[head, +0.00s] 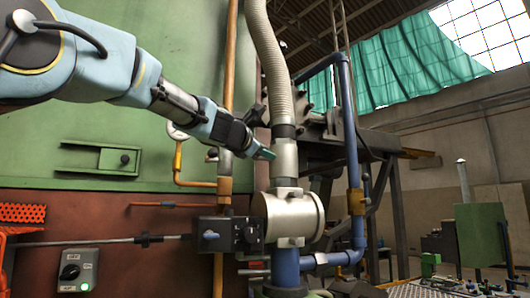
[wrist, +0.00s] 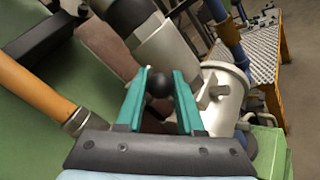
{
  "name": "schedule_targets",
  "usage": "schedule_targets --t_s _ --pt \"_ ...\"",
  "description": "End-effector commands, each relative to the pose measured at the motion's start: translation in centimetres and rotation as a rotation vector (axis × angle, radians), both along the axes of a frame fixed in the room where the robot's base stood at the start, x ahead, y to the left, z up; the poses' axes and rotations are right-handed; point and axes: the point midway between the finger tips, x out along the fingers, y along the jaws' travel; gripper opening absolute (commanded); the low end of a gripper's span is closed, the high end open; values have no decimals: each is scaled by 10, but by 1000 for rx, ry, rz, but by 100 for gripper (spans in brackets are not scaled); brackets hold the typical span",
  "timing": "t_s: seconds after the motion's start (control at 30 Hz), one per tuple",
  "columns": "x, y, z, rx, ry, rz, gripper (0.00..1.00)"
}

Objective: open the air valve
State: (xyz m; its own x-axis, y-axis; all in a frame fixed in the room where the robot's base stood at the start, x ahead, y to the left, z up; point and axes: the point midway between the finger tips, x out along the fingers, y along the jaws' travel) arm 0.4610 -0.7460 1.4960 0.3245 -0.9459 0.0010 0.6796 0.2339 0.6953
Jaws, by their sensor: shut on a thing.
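The air valve looks to be the round silver body (head: 292,215) in the pipe line, below a ribbed hose and above a blue pipe. A dark box (head: 228,234) with small knobs is on its left. The silver body also shows in the wrist view (wrist: 228,92), right of my fingers. My gripper (head: 266,154) is above the box, beside the pipe. In the wrist view, my gripper's green fingers (wrist: 159,88) are shut on a black ball knob (wrist: 159,83). The knob's stem is hidden, and I cannot see how it joins the valve.
An orange pipe (head: 229,60) runs upright left of the ribbed hose (head: 268,50). A blue pipe (head: 352,150) stands to the right. A grey switch box (head: 77,270) with a green light is at lower left. The green furnace wall (head: 150,60) is behind my arm.

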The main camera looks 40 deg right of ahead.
Motion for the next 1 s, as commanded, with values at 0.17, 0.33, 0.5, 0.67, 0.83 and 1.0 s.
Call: schedule_targets --t_s 0.17,0.33,0.5,0.67,0.83,1.0 --pt "0 -1 -3 3 3 -1 0" --pt "1 -1 -7 -1 -7 0 0" --pt "1 -1 -14 -15 -40 -1 0" --pt "2 -1 -22 -37 -98 0 0" --pt "3 -1 -30 -70 -178 0 0" --pt "5 -2 -37 -102 -264 0 0"
